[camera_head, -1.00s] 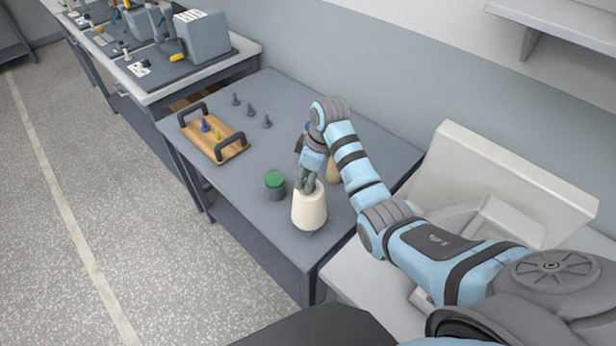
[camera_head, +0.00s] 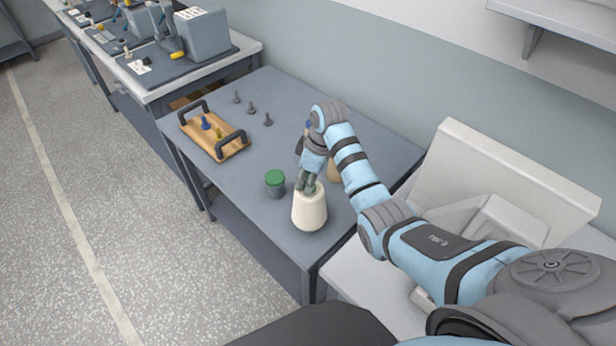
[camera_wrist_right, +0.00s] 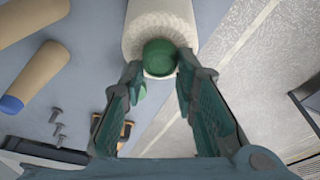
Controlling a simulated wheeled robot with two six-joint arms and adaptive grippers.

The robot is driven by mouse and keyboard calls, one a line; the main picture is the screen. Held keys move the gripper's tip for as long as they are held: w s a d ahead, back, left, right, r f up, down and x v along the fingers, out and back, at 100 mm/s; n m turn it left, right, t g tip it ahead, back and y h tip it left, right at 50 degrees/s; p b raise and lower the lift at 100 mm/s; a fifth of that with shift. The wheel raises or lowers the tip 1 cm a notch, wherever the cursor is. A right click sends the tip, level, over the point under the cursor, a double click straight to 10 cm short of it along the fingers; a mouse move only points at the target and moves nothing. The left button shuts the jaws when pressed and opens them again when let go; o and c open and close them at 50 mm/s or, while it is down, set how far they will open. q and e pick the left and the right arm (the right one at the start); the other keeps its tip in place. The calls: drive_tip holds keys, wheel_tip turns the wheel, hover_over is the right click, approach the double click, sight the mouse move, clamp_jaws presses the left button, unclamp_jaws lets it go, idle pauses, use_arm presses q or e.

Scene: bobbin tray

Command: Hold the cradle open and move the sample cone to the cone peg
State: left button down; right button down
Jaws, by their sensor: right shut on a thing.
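A cream sample cone (camera_head: 310,210) is upright, wide end down, near the front right corner of the grey table. I cannot tell whether its base touches the table. My right gripper (camera_head: 308,186) comes down on its narrow top end. In the right wrist view the fingers of my right gripper (camera_wrist_right: 160,68) are shut on the green tip of the cone (camera_wrist_right: 158,22). Several small grey pegs stand on the table, one of them a peg (camera_head: 267,120) left of my arm; I cannot tell which is the cone peg. No cradle is clearly recognisable. My left gripper is out of view.
A grey jar with a green lid (camera_head: 275,180) stands just left of the cone. A wooden tray (camera_head: 232,150) with dark handles holds blue and yellow pieces. A white open-lidded unit (camera_head: 455,165) stands at the right. The table's middle is fairly clear.

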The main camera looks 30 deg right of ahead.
drive_tip(key=shift+f, duration=0.15)
drive_tip(key=c, duration=1.2)
unclamp_jaws()
drive_tip(key=v, duration=0.7)
drive_tip(key=shift+s+r, duration=0.1)
drive_tip(key=shift+r, duration=0.2)
